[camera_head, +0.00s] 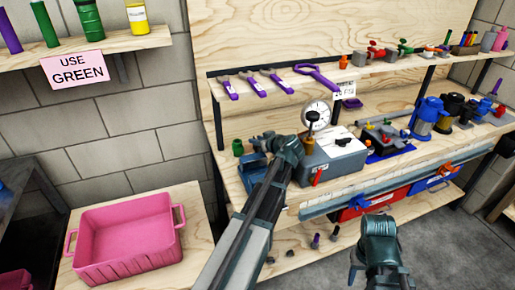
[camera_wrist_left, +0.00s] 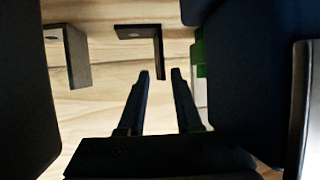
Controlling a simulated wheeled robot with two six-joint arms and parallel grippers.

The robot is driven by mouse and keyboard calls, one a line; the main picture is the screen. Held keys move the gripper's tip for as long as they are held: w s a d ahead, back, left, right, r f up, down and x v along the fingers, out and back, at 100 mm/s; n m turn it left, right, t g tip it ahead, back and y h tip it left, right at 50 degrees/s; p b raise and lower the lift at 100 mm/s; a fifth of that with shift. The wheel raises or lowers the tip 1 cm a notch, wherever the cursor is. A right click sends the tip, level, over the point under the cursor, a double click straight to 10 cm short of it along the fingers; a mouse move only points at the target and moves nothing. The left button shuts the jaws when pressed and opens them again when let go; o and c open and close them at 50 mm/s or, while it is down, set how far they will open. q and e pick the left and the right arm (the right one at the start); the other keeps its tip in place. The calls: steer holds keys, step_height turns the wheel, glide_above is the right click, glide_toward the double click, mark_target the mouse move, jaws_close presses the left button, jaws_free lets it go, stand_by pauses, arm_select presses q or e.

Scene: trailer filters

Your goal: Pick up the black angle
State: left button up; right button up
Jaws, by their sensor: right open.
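Two dark angle brackets show in the left wrist view. One black angle (camera_wrist_left: 148,36) is ahead of my fingertips, with one leg flat and one leg pointing towards me. The other dark angle (camera_wrist_left: 75,55) is to its left. My left gripper (camera_wrist_left: 160,73) is open, with nothing between its fingers, and its tips are close to the right leg of the middle angle. In the head view my left gripper (camera_head: 265,142) is at the bench's left end; I cannot make out the angles there. My right gripper (camera_head: 379,224) is open in front of the bench.
Purple-handled tools (camera_head: 255,86) are on the upper shelf. A pink bin (camera_head: 125,240) stands at the lower left.

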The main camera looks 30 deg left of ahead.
arm_select(q)
jaws_close()
stand_by(1.2)
